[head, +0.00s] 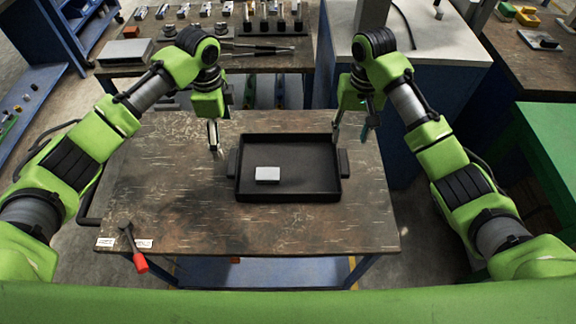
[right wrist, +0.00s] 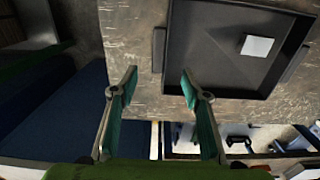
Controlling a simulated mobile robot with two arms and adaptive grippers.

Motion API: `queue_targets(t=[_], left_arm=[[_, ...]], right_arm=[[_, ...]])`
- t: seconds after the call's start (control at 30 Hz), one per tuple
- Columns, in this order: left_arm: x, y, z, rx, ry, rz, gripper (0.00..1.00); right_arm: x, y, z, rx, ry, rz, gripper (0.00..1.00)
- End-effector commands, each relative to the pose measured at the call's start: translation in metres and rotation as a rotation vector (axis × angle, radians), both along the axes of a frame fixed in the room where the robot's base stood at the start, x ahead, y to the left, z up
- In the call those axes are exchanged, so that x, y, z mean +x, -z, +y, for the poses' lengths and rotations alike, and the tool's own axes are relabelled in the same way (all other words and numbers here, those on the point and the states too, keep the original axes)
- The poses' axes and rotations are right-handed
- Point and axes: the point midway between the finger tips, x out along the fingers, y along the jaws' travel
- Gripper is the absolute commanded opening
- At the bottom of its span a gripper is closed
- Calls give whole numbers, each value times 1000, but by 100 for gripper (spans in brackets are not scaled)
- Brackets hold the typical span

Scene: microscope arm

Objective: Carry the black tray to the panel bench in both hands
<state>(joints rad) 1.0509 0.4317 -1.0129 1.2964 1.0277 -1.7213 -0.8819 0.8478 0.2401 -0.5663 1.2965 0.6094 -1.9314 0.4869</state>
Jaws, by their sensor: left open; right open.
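The black tray (head: 290,195) lies flat on the worn brown table (head: 190,215), with a white block (head: 267,174) inside it. It has a handle on its left side (head: 232,163) and on its right side (head: 343,162). My left gripper (head: 217,154) is open above the table, just left of the left handle. My right gripper (head: 350,138) is open above the right handle. In the right wrist view, the right gripper's fingers (right wrist: 157,75) are spread and empty, and the tray (right wrist: 215,88) with its near handle (right wrist: 158,50) lies beyond them.
A bench with tools and metal parts (head: 265,55) stands behind. A pale-topped blue cabinet (head: 440,50) and a green cabinet (head: 548,150) stand at right.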

Motion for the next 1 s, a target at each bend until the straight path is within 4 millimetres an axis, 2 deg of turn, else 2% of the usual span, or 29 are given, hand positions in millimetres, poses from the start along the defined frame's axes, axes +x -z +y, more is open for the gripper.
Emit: queue_targets(t=[0.6, 0.8, 1.0], left_arm=[[-1, 110, 1, 3, -1, 3, 89], [0, 129, 0, 1, -1, 1, 89], [0, 133, 0, 1, 0, 1, 89]], right_arm=[[-1, 110, -1, -2, 1, 4, 43], [-1, 128, 0, -1, 0, 3, 43], [0, 133, 0, -1, 0, 2, 43]])
